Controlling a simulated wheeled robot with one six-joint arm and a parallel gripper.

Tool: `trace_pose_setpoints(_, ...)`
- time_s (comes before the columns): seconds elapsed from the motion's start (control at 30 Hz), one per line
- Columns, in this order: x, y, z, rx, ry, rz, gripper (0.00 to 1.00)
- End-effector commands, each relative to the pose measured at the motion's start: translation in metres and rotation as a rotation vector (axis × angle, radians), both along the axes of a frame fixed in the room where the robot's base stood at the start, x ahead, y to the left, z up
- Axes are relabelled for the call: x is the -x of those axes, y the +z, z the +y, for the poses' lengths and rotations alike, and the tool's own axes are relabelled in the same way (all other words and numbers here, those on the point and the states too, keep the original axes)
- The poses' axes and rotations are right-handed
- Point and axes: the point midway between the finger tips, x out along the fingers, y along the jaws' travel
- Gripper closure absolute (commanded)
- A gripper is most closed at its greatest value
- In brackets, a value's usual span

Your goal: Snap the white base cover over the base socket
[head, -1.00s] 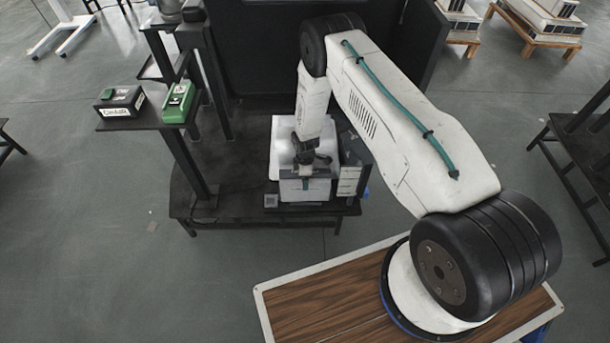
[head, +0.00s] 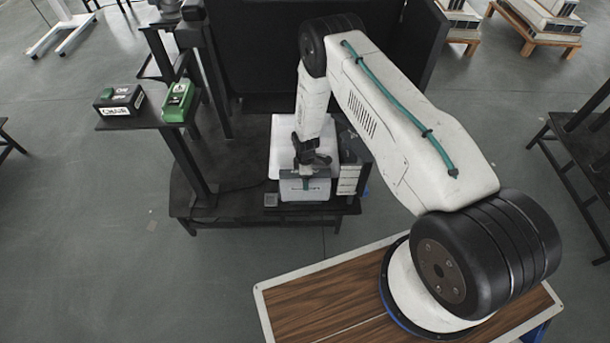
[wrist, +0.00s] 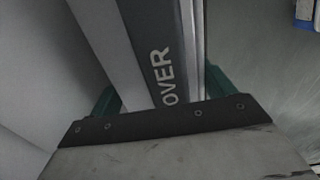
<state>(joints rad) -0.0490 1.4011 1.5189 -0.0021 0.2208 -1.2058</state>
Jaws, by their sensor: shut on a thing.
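My gripper (wrist: 160,93) has its green fingers on either side of a pale part with a dark strip lettered "OVER", apparently the white base cover (wrist: 122,55). The gripper is shut on this part. In the head view my gripper (head: 306,178) points down at a light box-like piece (head: 305,190) on the low dark bench, at the front of a white panel. The cover and this piece cannot be told apart clearly at this size. The base socket cannot be made out; my gripper and the held part may hide it.

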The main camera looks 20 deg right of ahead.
Motion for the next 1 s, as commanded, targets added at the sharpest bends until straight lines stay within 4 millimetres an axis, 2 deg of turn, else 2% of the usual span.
trace_pose_setpoints(1.0,0.0001,-0.0060,0.0000,0.000,0.000,0.000,0.50)
